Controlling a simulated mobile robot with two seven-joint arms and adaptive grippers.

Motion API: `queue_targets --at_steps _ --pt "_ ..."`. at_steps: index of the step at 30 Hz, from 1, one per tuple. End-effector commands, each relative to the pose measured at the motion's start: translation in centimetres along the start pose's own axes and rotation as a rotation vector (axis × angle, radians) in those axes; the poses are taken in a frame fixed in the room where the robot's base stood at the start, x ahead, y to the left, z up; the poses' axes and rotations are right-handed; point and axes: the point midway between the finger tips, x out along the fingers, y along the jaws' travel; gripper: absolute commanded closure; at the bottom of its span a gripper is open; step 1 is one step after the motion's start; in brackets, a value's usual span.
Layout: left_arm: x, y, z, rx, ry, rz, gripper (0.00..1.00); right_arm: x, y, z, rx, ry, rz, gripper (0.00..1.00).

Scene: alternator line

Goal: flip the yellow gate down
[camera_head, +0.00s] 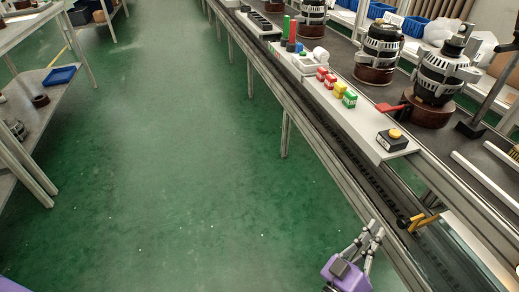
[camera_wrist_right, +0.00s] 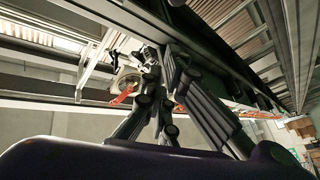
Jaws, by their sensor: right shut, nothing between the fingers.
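The yellow gate (camera_head: 424,222) is a small yellow bar by a black knob (camera_head: 404,221) on the conveyor's near rail, at the lower right of the head view. The bar sticks out over the belt side; its exact tilt is hard to tell. My right gripper (camera_head: 376,228) is shut and empty, to the left of the gate and apart from it, off the outer side of the rail. Its dark fingers also show in the right wrist view (camera_wrist_right: 160,58), where I cannot make out the gate. My left gripper is not in view.
A conveyor rail (camera_head: 300,115) runs along the right. Above it, a white panel (camera_head: 372,138) holds coloured buttons and a yellow-topped box (camera_head: 393,138). A red lever (camera_head: 391,107) and several alternators stand behind. The green floor (camera_head: 180,150) is clear; shelves (camera_head: 45,92) stand left.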

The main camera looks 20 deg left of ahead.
Motion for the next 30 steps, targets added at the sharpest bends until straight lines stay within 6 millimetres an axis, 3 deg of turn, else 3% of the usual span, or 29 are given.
queue_targets --at_steps 17,30 --pt "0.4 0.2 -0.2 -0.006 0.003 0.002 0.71 1.1 -0.2 -0.4 -0.004 0.004 0.021 1.0" --pt "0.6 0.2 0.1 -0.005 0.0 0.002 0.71 9.8 0.0 -0.4 -0.004 0.005 0.022 1.0"
